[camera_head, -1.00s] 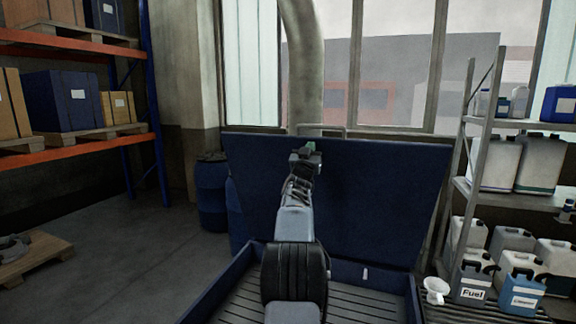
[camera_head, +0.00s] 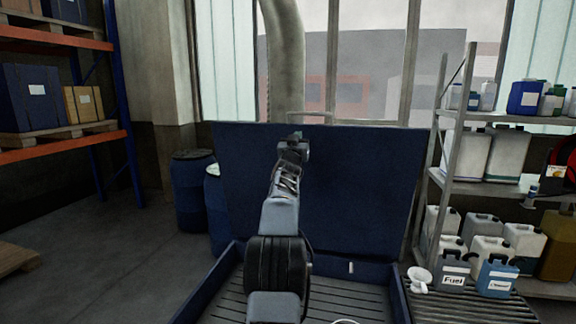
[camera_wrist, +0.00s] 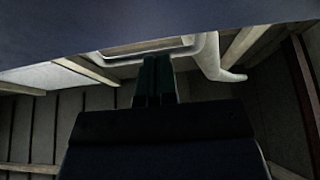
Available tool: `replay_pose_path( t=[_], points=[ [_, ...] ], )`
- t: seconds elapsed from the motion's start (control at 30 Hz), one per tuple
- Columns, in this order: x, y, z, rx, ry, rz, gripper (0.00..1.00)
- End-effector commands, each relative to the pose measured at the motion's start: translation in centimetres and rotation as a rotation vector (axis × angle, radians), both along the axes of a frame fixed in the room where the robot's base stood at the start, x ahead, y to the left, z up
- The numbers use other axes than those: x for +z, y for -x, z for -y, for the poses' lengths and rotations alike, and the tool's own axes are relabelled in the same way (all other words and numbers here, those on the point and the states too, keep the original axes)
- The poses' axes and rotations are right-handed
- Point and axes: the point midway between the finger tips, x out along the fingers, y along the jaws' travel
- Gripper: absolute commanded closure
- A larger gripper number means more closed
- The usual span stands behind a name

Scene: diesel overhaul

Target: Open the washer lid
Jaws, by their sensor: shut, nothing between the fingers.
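The blue washer lid (camera_head: 350,190) stands raised, nearly upright, at the back of the blue washer (camera_head: 395,300), whose slatted inside shows. A pale bar handle (camera_head: 300,117) runs along the lid's top edge. My gripper (camera_head: 293,140) is in front of the lid, near its top edge and below the handle. In the wrist view my gripper (camera_wrist: 155,62) has its fingers together, with nothing held. There the handle (camera_wrist: 150,48) lies just beyond the fingertips, and the dark lid (camera_wrist: 150,15) fills the top. Contact cannot be told.
Blue drums (camera_head: 190,190) stand left of the washer. A metal shelf (camera_head: 455,120) with cans and jugs is close on the right, with a white funnel (camera_head: 420,278) low down. Orange racking (camera_head: 60,147) stands at the far left. Floor between racking and drums is clear.

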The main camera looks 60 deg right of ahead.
Motion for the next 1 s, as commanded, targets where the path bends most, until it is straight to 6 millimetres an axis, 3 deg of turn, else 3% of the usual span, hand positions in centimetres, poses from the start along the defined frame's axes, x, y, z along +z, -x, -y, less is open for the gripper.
replay_pose_path(
  t=[0.13, 0.6, 1.0],
  points=[
    [-1.3, 0.4, -2.4, 0.003, 0.002, 0.001, 1.00],
    [-2.2, 2.3, -10.2, 0.005, 0.002, 0.002, 1.00],
    [-2.3, 2.8, -11.9, 0.003, 0.000, 0.000, 1.00]
  ],
)
